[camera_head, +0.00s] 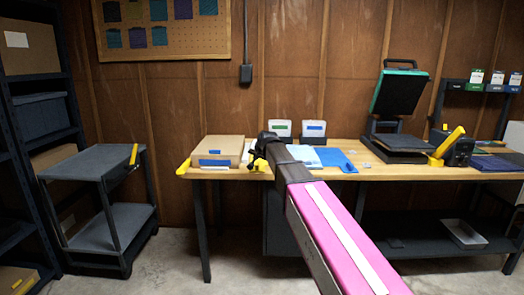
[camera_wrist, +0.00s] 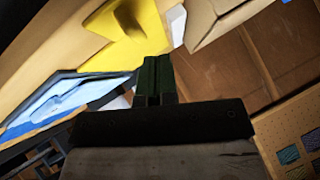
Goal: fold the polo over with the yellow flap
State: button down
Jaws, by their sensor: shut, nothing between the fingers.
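A light blue polo (camera_head: 303,156) lies on the workbench, partly hidden by my arm. It also shows in the wrist view (camera_wrist: 70,98) with blue board around it. A blue board panel (camera_head: 336,160) extends to its right. The yellow flap (camera_wrist: 130,42) is large in the wrist view, just beyond my fingers; in the head view a bit of yellow (camera_head: 260,164) shows beside my gripper. My gripper (camera_wrist: 159,76) is shut and empty, with its fingertips at the flap's lower edge. I cannot tell whether they touch it.
A cardboard box (camera_head: 218,150) stands at the bench's left end, with a yellow object (camera_head: 183,167) at the corner. Two small labelled boxes (camera_head: 314,130) stand behind the polo. A heat press (camera_head: 398,100) stands open on the right. A grey cart (camera_head: 95,163) is at left.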

jog(key=shift+n+h, duration=0.4)
jog(key=shift+h, duration=0.5)
jog(key=shift+a+f, duration=0.35)
jog(key=shift+f, duration=0.4)
jog(key=shift+a+f, duration=0.3)
jog(key=shift+f, duration=0.5)
jog(key=shift+a+f, duration=0.35)
jog(key=shift+f, duration=0.4)
